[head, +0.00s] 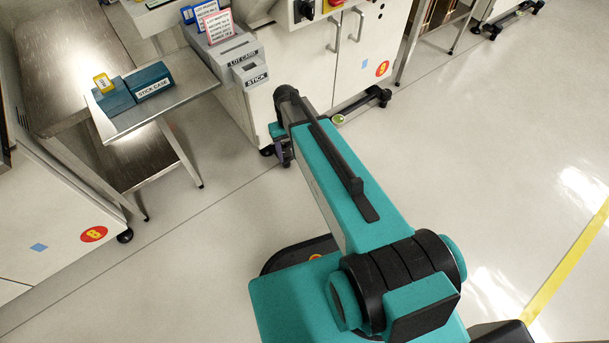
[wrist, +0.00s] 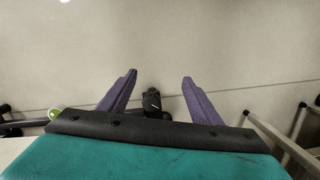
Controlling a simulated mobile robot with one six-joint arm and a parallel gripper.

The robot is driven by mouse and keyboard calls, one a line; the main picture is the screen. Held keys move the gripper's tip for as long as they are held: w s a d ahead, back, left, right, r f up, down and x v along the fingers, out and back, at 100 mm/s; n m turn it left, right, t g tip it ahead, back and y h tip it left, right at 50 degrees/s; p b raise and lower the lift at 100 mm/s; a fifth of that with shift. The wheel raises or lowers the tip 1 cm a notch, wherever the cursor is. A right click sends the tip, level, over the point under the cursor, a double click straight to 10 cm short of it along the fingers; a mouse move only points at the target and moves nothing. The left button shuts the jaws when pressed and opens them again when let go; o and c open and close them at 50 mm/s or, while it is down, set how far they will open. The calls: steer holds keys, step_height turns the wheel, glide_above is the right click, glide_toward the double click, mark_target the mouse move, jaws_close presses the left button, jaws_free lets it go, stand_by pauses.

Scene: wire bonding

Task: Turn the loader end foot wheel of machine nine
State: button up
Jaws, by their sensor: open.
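The machine (head: 345,60) ahead is white with an orange-red round label (head: 382,68); I cannot read its number surely. A black foot wheel (wrist: 152,103) with a white mark shows in the wrist view between my two purple fingers. My gripper (wrist: 159,78) is open, with one finger to each side of the wheel; I cannot tell whether they touch it. In the head view my gripper (head: 284,152) is low by the machine's near left corner, where my arm hides most of that foot. Another black foot (head: 384,97) shows at the machine's right end.
A green round level (head: 338,119) lies by the machine's base. A steel side table (head: 187,85) with a blue stick case (head: 147,82) stands left. Another white machine (head: 50,225) is at far left. The floor to the right is clear.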

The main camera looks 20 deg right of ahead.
steer(key=s+r+g+p, duration=0.1)
steer(key=s+r+p, duration=0.1)
steer(key=s+p, duration=0.4)
steer(key=s+r+p, duration=0.2)
steer(key=s+p, duration=0.4)
steer(key=s, duration=0.2)
steer(key=shift+s+r+g+p, duration=0.3)
steer(key=shift+g+p, duration=0.1)
stand_by(0.4)
steer(key=shift+s+f, duration=0.1)
steer(key=shift+s, duration=0.05)
steer(key=shift+c, duration=1.3)
steer(key=s+f+g, duration=0.1)
steer(key=s+f, duration=0.4)
steer(key=s, duration=0.9)
steer(key=shift+d+f+m, duration=0.15)
steer(key=shift+d+m, duration=0.05)
steer(key=shift+m, duration=0.1)
steer(key=shift+c, duration=0.2)
